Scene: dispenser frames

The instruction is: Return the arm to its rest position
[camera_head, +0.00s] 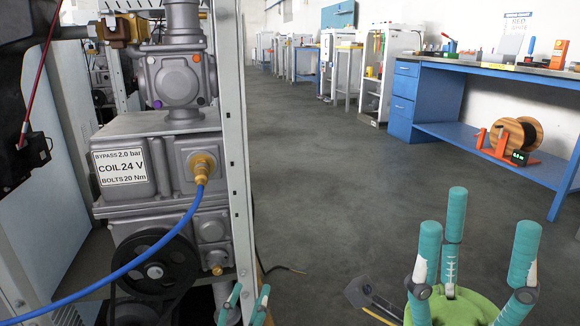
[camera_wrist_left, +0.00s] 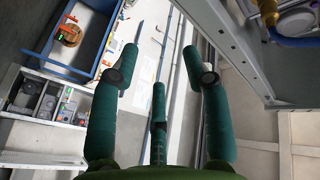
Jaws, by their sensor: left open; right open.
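My left gripper (camera_head: 249,297) shows at the bottom edge of the head view, in front of the lower right part of the grey machine's frame. Only its teal fingertips are visible there. In the left wrist view it (camera_wrist_left: 160,62) is open, its three teal fingers spread with nothing between them. My right gripper (camera_head: 474,228) is at the lower right of the head view, fingers pointing up and spread around a green palm. It is open and empty, over the grey floor.
A grey metal machine (camera_head: 160,130) with a label (camera_head: 120,166), a blue hose (camera_head: 150,255) and a black pulley stands in a white upright frame (camera_head: 236,150) at left. A blue workbench (camera_head: 490,80) with a cable reel (camera_head: 515,135) is at right. Open floor (camera_head: 330,170) lies between.

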